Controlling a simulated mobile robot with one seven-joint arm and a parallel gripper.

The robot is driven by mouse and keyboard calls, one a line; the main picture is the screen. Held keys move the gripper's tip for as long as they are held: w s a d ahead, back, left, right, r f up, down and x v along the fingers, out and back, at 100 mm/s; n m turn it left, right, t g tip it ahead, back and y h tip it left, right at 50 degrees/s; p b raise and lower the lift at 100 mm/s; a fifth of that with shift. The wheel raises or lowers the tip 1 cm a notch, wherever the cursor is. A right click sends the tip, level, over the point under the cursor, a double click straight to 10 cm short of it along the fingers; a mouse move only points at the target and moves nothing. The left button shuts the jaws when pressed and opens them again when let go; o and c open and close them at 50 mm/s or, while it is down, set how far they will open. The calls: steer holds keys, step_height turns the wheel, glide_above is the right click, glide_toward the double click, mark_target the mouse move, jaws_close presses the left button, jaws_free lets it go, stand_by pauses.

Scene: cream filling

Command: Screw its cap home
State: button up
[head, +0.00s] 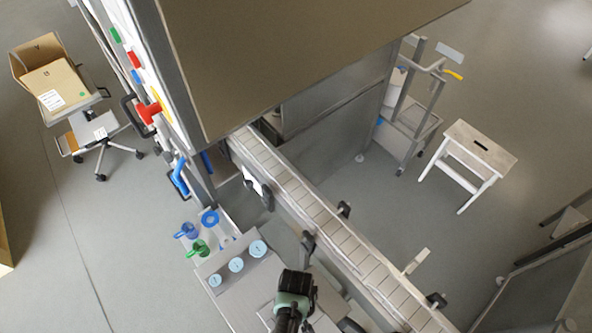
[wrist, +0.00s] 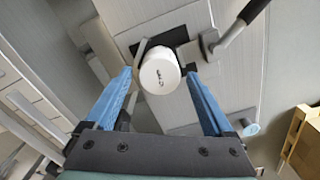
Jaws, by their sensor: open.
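A white round jar with a pale top (wrist: 160,76) shows in the wrist view, with a small dark mark on the top. I take that top to be its cap; I cannot tell how tightly it sits. The jar stands against a black holder (wrist: 188,52) on a grey surface. My gripper (wrist: 159,84) is open, its two blue fingers on either side of the jar and apart from it in the picture. In the head view my gripper (head: 296,284) is at the bottom middle, seen from above, and the jar cannot be made out there.
A slatted conveyor (head: 318,212) runs diagonally past my gripper. A grey block with several light-blue discs (head: 236,265) is to the left, near a blue mug (head: 187,230) and a green mug (head: 199,248). A dark handle on a clamp (wrist: 238,27) rises right of the jar.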

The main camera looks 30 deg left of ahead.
steer(key=shift+n, duration=0.4)
steer(key=n, duration=0.5)
steer(key=shift+n, duration=0.3)
